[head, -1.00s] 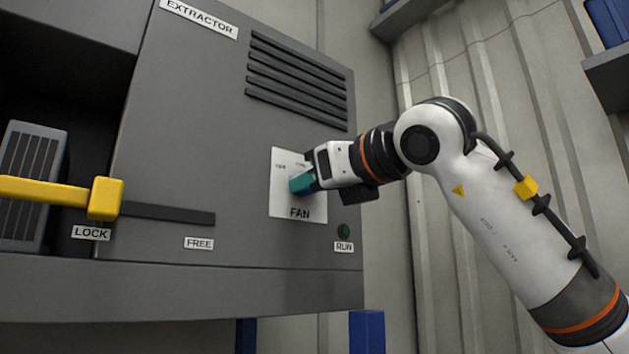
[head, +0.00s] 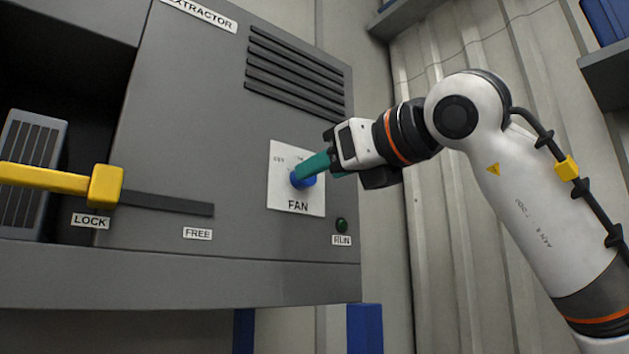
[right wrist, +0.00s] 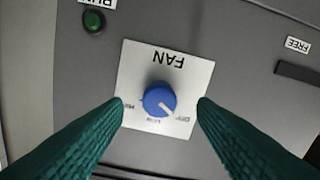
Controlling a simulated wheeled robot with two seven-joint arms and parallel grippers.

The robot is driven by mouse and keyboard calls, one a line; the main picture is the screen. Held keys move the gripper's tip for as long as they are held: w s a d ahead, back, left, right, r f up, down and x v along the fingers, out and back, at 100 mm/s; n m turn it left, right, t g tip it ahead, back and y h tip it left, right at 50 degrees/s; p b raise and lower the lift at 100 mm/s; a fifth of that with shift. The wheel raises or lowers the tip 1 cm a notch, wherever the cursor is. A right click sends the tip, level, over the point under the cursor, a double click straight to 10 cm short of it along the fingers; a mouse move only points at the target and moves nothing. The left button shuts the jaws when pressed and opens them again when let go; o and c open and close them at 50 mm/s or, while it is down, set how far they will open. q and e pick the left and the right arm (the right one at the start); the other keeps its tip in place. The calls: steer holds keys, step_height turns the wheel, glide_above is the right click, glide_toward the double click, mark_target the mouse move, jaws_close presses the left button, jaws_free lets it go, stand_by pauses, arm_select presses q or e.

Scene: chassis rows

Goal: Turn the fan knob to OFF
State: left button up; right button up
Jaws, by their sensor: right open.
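The fan knob (head: 303,181) is blue and sits on a white plate (head: 313,204) marked FAN on the grey extractor panel. In the right wrist view the knob (right wrist: 159,100) shows upside down, with a white pointer mark angled to the lower right, toward the OFF label (right wrist: 180,119). My right gripper (head: 312,170) has teal fingers and stands in front of the knob. In the wrist view its fingers are spread, one on each side of the knob, with nothing between them and clear of it. My left gripper is not in view.
A yellow lever (head: 105,186) stands at the LOCK end of a dark slot (head: 170,204); FREE is marked at the right. A green RUN lamp (head: 341,225) is right of the plate. Vent slats (head: 297,75) lie above. A shelf (head: 608,75) is at the upper right.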

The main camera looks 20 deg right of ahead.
steer(key=b+v, duration=0.1)
steer(key=v, duration=0.7)
steer(key=shift+b, duration=0.3)
steer(key=shift+s+d, duration=0.1)
